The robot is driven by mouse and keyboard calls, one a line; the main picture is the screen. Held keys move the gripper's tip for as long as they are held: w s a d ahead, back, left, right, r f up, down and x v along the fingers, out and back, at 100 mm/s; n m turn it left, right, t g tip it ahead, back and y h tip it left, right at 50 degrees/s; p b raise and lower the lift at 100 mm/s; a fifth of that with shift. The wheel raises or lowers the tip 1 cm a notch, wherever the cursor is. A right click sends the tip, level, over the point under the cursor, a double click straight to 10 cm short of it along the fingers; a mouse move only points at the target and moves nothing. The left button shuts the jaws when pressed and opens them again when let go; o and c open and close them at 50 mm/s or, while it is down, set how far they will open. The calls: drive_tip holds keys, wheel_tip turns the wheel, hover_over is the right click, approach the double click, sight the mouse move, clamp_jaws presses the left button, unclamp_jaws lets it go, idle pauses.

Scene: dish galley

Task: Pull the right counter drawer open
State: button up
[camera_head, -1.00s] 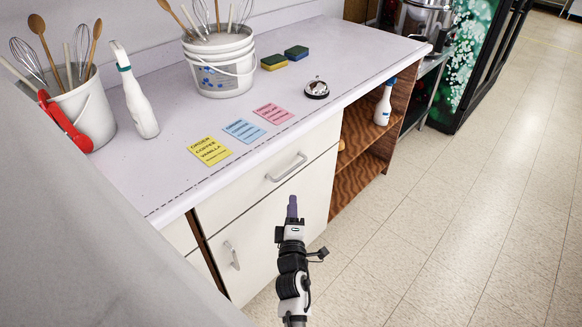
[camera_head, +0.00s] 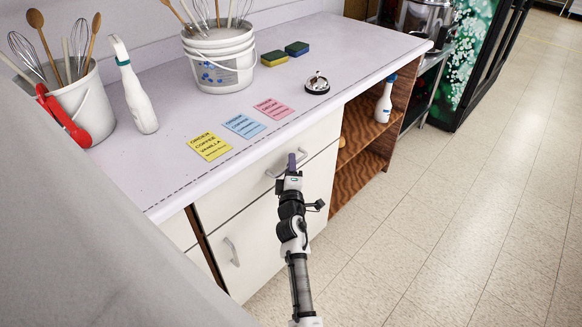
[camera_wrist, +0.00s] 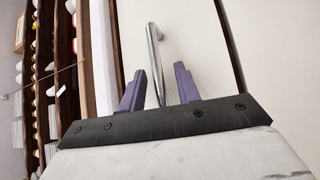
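The drawer (camera_head: 238,197) is a white front under the countertop, above a cabinet door, and it looks closed. Its metal bar handle (camera_head: 270,174) is partly hidden behind my gripper (camera_head: 292,162) in the head view. In the wrist view, the handle (camera_wrist: 154,50) runs between the two purple fingers of my gripper (camera_wrist: 160,88). The fingers stand apart with a gap on each side of the bar, so my gripper is open around the handle. I cannot tell whether either finger touches it.
The cabinet door below has its own handle (camera_head: 232,252). Order notes (camera_head: 244,125), a bell (camera_head: 317,84) and buckets of utensils (camera_head: 220,62) stand on the counter (camera_head: 180,110). The floor (camera_head: 420,240) is clear.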

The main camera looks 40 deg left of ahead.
drive_tip(key=shift+c, duration=0.3)
clamp_jaws()
drive_tip(key=shift+d, duration=0.1)
